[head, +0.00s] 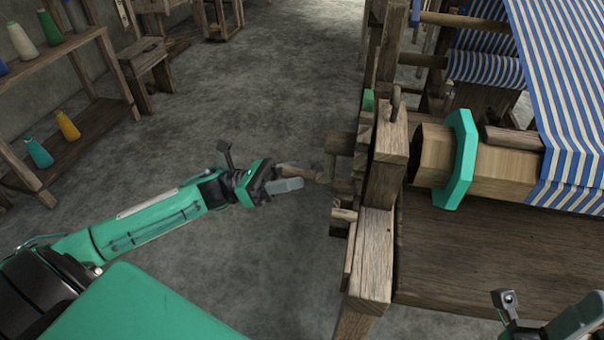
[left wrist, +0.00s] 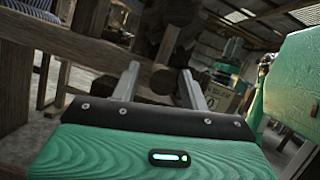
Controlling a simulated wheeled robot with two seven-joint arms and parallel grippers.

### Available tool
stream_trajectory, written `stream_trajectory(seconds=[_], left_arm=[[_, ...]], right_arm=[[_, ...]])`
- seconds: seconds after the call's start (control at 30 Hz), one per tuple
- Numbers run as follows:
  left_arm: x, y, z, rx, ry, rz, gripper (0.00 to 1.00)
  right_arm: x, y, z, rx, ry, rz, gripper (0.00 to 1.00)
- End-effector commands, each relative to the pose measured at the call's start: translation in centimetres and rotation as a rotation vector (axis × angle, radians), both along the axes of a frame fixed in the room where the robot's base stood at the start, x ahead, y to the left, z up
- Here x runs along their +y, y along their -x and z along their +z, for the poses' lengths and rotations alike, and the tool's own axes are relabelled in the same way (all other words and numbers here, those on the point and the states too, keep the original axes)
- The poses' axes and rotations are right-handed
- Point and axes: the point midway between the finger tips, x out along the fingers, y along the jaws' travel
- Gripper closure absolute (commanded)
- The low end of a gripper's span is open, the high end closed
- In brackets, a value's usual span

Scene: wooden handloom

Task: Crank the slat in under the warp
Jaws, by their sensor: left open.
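The wooden beam (head: 432,155) has a green flange (head: 462,160) near its left end. A slat (head: 512,138) lies along the top of the beam, its right end at the edge of the blue-and-white striped warp (head: 575,110). A wooden crank handle (head: 308,174) sticks out left from the loom's side. My left gripper (head: 287,180) is at the handle's free end. In the left wrist view its two fingers (left wrist: 161,88) stand apart, with a dark wooden piece (left wrist: 165,50) between them. I cannot tell whether they touch the handle. Part of my right arm shows at the lower right; its fingers are unclear.
The loom's wooden side post (head: 375,240) stands just right of the crank. A shelf (head: 85,125) with several thread cones is at the left, and a stool (head: 150,70) stands behind it. The grey floor around my left arm is clear.

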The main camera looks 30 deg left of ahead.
Motion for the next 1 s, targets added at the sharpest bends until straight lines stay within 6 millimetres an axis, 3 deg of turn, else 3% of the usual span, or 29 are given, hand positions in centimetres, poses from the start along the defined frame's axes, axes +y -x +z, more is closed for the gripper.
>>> stream_trajectory(seconds=[0.2,0.53,0.57,0.8,1.0], left_arm=[[-1.5,-0.5,0.7,-0.001,0.001,-0.001,0.55],[-1.7,-0.6,0.8,0.001,0.0,0.0,0.55],[-1.7,-0.6,0.7,0.001,0.0,0.0,0.57],[-1.7,-0.6,0.7,0.001,0.0,0.0,1.0],[-1.7,-0.6,0.7,-0.002,-0.001,0.0,1.0]], right_arm=[[0.0,-0.1,-0.1,0.002,-0.002,0.0,0.64],[0.0,-0.1,0.0,-0.003,-0.001,0.0,0.64],[0.0,-0.1,0.0,-0.003,-0.001,0.0,0.64],[0.0,-0.1,0.0,-0.003,0.0,0.0,0.64],[0.0,-0.1,-0.1,-0.003,0.002,0.0,0.64]])
